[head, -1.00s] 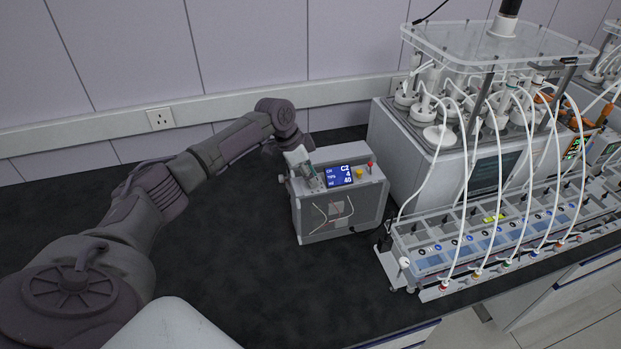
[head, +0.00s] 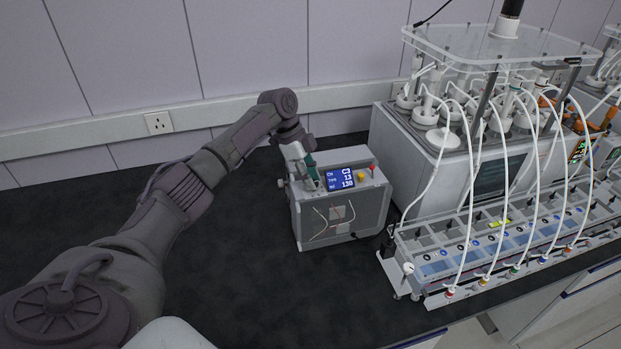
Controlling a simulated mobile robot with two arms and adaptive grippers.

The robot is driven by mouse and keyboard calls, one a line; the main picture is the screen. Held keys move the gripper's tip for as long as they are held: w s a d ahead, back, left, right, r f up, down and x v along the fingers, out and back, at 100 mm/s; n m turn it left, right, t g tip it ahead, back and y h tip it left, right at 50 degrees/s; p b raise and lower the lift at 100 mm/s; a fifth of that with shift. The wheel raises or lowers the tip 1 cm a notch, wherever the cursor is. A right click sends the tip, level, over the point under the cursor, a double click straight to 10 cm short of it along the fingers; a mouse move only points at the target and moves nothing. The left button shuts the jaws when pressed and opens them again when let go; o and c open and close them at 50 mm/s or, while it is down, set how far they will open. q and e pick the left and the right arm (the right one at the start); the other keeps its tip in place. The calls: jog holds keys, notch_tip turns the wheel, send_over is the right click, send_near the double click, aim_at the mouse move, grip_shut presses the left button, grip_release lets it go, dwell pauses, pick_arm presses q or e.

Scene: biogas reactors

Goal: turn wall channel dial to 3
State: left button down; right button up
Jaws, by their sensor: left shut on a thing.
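A grey control box (head: 342,216) stands on the dark bench near the wall. Its blue display (head: 341,179) sits on the sloped top face and reads C3 on its first line, with smaller figures below. A yellow knob (head: 361,178) and a red knob (head: 372,169) sit right of the display. My left gripper (head: 312,184) comes down on the box's top face just left of the display and is shut on a dial there. The dial itself is hidden behind the fingers. My right gripper is not in the head view.
A large reactor unit (head: 436,176) with white tubes stands right of the box. In front of it is a long rack (head: 436,287) with coloured tube ends. A socket (head: 159,123) is on the wall trunking. The dark bench (head: 235,260) is clear left of the box.

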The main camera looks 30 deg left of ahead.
pick_arm(q)
jog(key=c, duration=0.9)
grip_release()
jog(key=shift+r, duration=0.1)
jog(key=v, duration=1.1)
jog(key=shift+r, duration=0.4)
jog(key=shift+a, duration=0.15)
